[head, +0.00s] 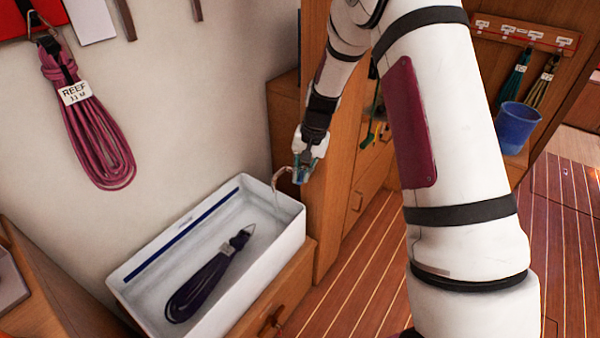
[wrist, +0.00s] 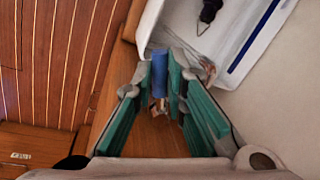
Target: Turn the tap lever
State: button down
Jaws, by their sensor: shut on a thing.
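My gripper (head: 304,164) is at the right end of the white basin, beside the curved metal tap spout (head: 284,174). A faint, pale streak seems to hang below the spout. In the wrist view the green-padded fingers of my gripper (wrist: 164,88) are closed around the blue tap lever (wrist: 159,66). The lever's blue end sticks out past the fingertips. The spout (wrist: 205,68) shows just right of the fingers. My fingers hide most of the lever in the head view.
The white basin (head: 146,262) holds a dark coiled line (head: 205,284) with a tag. A pink coiled line (head: 95,135) hangs on the wall. A blue bucket (head: 517,127) stands at the right. Wooden cabinet panels (head: 345,185) rise close by my gripper. The plank floor is clear.

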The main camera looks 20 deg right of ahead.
jog(key=c, duration=1.6)
grip_release()
jog(key=v, duration=1.2)
